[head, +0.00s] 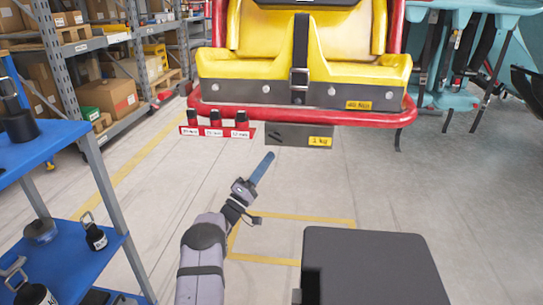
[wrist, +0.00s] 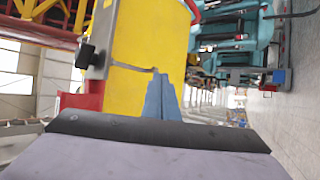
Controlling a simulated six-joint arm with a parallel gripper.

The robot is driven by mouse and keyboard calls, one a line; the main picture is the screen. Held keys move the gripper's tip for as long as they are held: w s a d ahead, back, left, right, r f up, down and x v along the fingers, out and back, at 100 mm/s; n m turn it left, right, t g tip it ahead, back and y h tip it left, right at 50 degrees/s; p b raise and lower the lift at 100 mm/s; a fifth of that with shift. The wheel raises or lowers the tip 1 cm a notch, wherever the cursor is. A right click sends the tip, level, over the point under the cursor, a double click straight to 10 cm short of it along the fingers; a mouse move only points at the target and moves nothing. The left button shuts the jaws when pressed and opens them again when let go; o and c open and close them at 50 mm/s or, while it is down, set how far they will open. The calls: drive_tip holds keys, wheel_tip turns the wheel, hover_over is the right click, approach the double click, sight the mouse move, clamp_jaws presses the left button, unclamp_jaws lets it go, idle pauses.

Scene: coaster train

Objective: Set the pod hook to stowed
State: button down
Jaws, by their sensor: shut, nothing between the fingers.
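The yellow pod seat (head: 290,65) hangs in a red tubular frame (head: 370,118) at the top of the head view. Below its front edge are a red strip (head: 204,132) with several black knobs and small labels, and a grey plate (head: 290,135) with a yellow 1 kg label. My gripper (head: 264,163) has blue fingers shut together, empty, apparently just below the grey plate. In the wrist view the shut fingers (wrist: 160,90) point at a yellow surface (wrist: 140,35). A thin grey bar (wrist: 132,67) ends near their tips; I cannot tell if it is the hook or whether they touch.
A blue shelf cart (head: 40,155) with dark containers stands at left. Storage racks with boxes (head: 105,95) are behind it. A dark box-shaped top (head: 370,265) is at the lower right. Teal seats (head: 470,60) stand at the upper right. The floor under the pod is open.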

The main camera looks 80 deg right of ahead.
drive_tip(key=d+f+p+v, duration=0.1)
drive_tip(key=p+v, duration=0.1)
drive_tip(key=v, duration=0.8)
drive_tip(key=shift+w+f, duration=0.25)
drive_tip(key=shift+f, duration=0.25)
drive_tip(key=shift+a, duration=0.1)
